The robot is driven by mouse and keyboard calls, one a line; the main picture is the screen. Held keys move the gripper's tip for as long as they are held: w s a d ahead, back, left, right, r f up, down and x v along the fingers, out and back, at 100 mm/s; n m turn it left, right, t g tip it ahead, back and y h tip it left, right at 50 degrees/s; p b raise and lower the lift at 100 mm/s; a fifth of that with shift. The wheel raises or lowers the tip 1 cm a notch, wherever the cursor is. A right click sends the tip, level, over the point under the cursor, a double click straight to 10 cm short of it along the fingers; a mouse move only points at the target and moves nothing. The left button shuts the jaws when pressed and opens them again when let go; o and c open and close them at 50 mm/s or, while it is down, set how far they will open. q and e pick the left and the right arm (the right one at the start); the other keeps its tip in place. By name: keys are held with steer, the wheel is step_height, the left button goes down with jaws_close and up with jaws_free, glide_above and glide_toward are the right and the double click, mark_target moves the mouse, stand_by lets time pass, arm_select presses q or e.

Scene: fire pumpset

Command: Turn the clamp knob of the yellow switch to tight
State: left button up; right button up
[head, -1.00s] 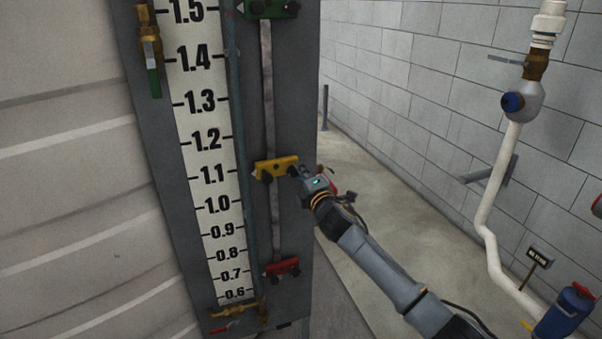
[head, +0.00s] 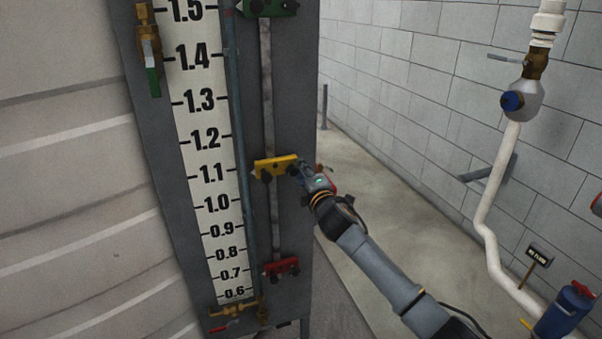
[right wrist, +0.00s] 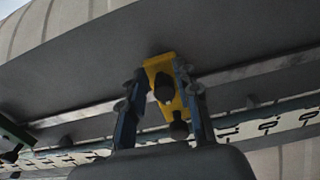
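The yellow switch (head: 275,167) is mounted on the vertical rail beside the gauge scale, near 1.1. It also shows in the right wrist view (right wrist: 158,67), with a dark clamp knob (right wrist: 164,88) on its face and a second dark knob (right wrist: 179,130) at its lower end. My right gripper (head: 301,168) is at the right end of the switch. In the right wrist view its fingers (right wrist: 160,76) are apart, one on each side of the yellow switch and upper knob. Yellow shows between fingers and knob; contact cannot be told. My left gripper is out of view.
On the same rail are a green switch (head: 270,7) above and a red switch (head: 281,267) below. The numbered scale (head: 205,150) stands left of the rail. A brass valve with green handle (head: 153,80) is at upper left. Open floor (head: 375,190) lies right of the panel.

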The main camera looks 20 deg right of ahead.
steer(key=shift+s, duration=0.15)
steer(key=s, duration=1.1)
steer(key=shift+s+d, duration=0.2)
steer(key=shift+s, duration=0.2)
step_height(320, 180, down, 21)
steer(key=s+d+m+g+h, duration=0.1)
steer(key=s+d+m+g, duration=0.1)
steer(key=d+m+g, duration=0.15)
steer(key=s+f+m+g, duration=0.25)
steer(key=s+f, duration=0.35)
steer(key=f, duration=0.5)
steer(key=s+f+m+g, duration=0.25)
steer(key=s+f, duration=0.35)
steer(key=f, duration=0.5)
steer(key=s+a+f+m+g, duration=0.1)
steer(key=s+f, duration=0.6)
steer(key=s, duration=0.7)
steer(key=s+a+f+m+g, duration=0.2)
steer(key=s+f+m+g, duration=0.2)
steer(key=s+f, duration=0.4)
steer(key=s+a+f+m+g, duration=0.2)
steer(key=s+f, duration=0.6)
steer(key=s, duration=1.3)
steer(key=shift+f+g, duration=0.25)
steer(key=shift+g, duration=0.5)
